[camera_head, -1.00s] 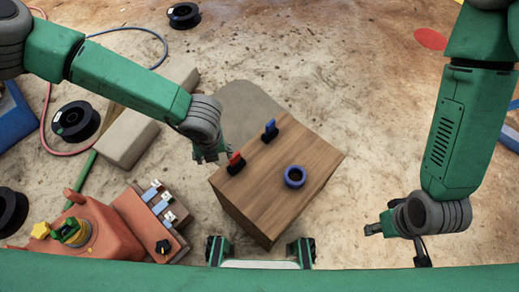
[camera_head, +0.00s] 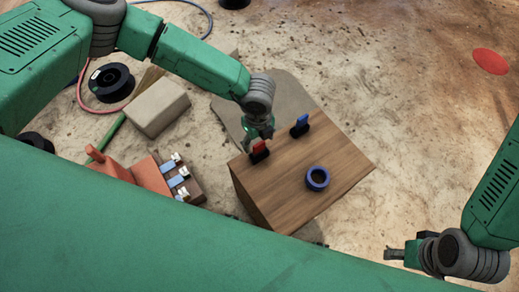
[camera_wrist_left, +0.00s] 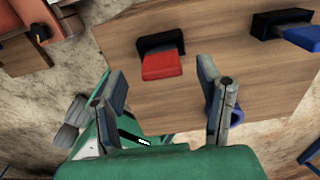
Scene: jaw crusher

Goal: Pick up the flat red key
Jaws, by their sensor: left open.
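The flat red key (camera_head: 259,147) stands in a black holder near the left edge of the wooden box top (camera_head: 290,190). In the left wrist view the red key (camera_wrist_left: 161,65) sticks out of its black holder, just ahead of the fingers. My left gripper (camera_head: 262,130) is at the key's far side in the head view; in the wrist view its fingers (camera_wrist_left: 168,105) are spread apart with nothing between them. I cannot tell whether they touch the key. My right gripper (camera_head: 398,252) is at the lower right, away from the box, and its fingers are too small to judge.
A blue key (camera_head: 300,124) in a black holder stands on the same box, with a blue ring (camera_head: 318,178) nearby. An orange machine with a row of switches (camera_head: 178,180) is to the left. A beige block (camera_head: 157,107) and a black spool (camera_head: 110,82) lie on the ground.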

